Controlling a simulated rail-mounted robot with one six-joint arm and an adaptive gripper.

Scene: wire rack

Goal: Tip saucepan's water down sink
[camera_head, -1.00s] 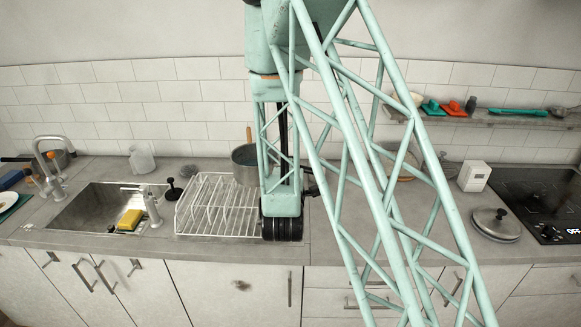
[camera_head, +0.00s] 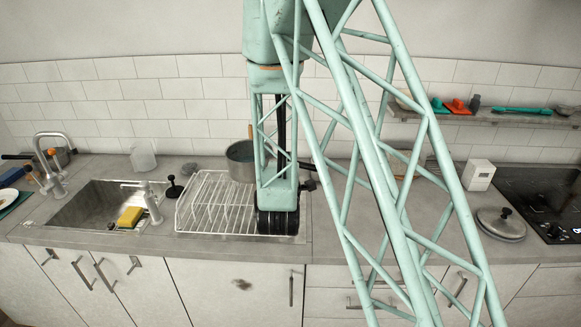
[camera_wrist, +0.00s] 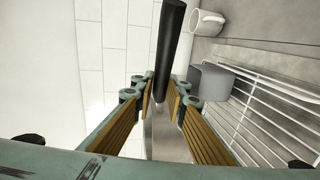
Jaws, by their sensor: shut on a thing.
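The grey saucepan (camera_head: 239,162) is at the back right of the white wire rack, partly hidden by my arm; how much water it holds is unclear. In the head view my gripper is hidden behind my arm. In the wrist view my gripper (camera_wrist: 162,98) is shut on a dark rod-like handle (camera_wrist: 172,45), with grey metal (camera_wrist: 166,140) visible between the pads. The join between handle and pan is unclear. The sink (camera_head: 85,208) lies left of the rack, with a yellow sponge (camera_head: 130,217) at its right end.
The wire rack (camera_head: 205,230) fills the counter right of the sink. A tap (camera_head: 50,160) stands at the sink's left and a smaller spout (camera_head: 150,200) at its right. A dark stopper-like thing (camera_head: 174,190) stands between sink and rack. A lid (camera_head: 500,224) lies far right.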

